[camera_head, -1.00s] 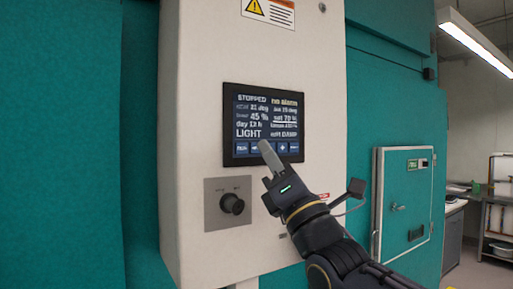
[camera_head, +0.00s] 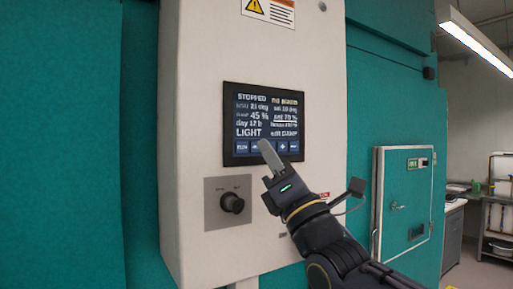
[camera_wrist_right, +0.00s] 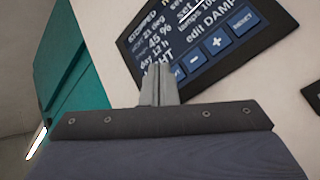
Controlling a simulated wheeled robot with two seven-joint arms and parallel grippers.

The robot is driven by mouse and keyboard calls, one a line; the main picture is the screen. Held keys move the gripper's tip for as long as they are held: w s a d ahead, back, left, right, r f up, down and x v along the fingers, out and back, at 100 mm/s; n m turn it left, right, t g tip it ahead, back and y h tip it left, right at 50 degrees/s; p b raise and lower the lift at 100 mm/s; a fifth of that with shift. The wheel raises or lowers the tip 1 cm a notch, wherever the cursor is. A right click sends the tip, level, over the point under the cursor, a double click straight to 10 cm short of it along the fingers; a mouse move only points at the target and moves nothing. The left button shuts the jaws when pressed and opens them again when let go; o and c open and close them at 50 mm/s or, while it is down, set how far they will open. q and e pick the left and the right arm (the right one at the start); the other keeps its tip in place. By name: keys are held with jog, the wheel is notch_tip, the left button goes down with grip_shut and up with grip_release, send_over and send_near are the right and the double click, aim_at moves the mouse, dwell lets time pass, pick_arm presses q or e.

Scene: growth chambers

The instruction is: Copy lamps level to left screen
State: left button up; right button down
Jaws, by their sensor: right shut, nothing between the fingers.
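A dark touch screen (camera_head: 263,112) is set in a pale control cabinet (camera_head: 200,130). It reads STOPPED at top left and LIGHT at lower left, with "45 %", "set 70 %" and "edit DAMP" among its lines. A row of blue buttons runs along its bottom, including a plus button (camera_head: 283,147). My right gripper (camera_head: 265,146) is shut and empty, its tips over the middle of the button row. In the right wrist view the screen (camera_wrist_right: 200,45) shows minus, plus and RESET buttons beyond the fingertips. I cannot tell whether the tips touch the screen. My left gripper is not in view.
A rotary knob (camera_head: 232,203) on a grey plate sits below the screen. A warning label (camera_head: 268,11) is above it. A teal chamber door (camera_head: 405,200) stands to the right, with shelving (camera_head: 498,205) beyond. Teal walls flank the cabinet.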

dwell(0.8)
jog(key=shift+w+a, duration=0.25)
jog(key=shift+w, duration=0.1)
jog(key=shift+w+a, duration=0.15)
jog(key=shift+w, duration=0.1)
dwell(0.6)
jog(key=shift+b, duration=0.3)
jog(key=shift+s+d+b, duration=0.4)
jog(key=shift+s+b, duration=0.25)
jog(key=shift+b, duration=0.05)
